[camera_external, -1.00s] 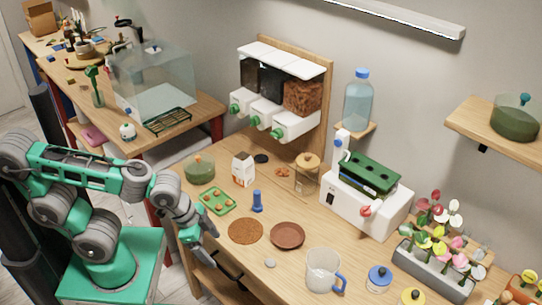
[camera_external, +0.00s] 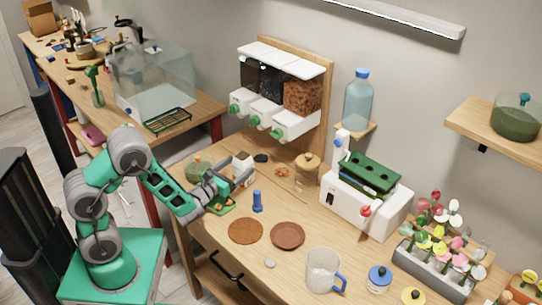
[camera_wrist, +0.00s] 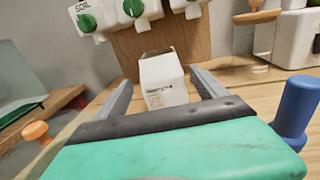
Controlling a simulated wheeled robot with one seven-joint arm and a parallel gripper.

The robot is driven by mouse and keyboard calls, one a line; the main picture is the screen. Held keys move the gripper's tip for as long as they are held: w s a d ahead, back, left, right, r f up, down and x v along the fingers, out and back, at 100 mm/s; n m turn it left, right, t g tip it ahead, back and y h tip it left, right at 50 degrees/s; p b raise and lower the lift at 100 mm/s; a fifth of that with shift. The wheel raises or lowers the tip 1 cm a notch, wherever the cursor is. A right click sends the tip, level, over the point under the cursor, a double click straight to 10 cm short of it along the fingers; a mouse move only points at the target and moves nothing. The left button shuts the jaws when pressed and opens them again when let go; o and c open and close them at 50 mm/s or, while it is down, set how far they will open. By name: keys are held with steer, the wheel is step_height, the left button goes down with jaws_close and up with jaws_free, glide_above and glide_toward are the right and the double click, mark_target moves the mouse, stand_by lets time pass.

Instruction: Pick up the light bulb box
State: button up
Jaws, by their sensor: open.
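The light bulb box (camera_wrist: 162,80) is a small white carton with dark print on its front. It stands upright on the wooden table, and in the wrist view it shows between and beyond my two fingers. In the external view the box (camera_external: 243,167) is partly hidden behind my gripper (camera_external: 238,182). My gripper (camera_wrist: 163,88) is open, with one finger on each side of the box in the wrist picture. I cannot tell whether the fingertips reach past its front face, and I see no clear contact.
A blue bottle-shaped object (camera_external: 257,201) stands right of my gripper. A dispenser (camera_external: 268,118) stands behind the box. A glass jar with a wooden lid (camera_external: 306,172) stands to the right.

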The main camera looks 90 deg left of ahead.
mark_target(248, 160)
steer(key=p+x, duration=0.2)
steer(key=x, duration=0.3)
steer(key=shift+w+a, duration=0.1)
steer(key=shift+w, duration=0.2)
steer(key=shift+c, duration=0.2)
steer(key=c, duration=1.4)
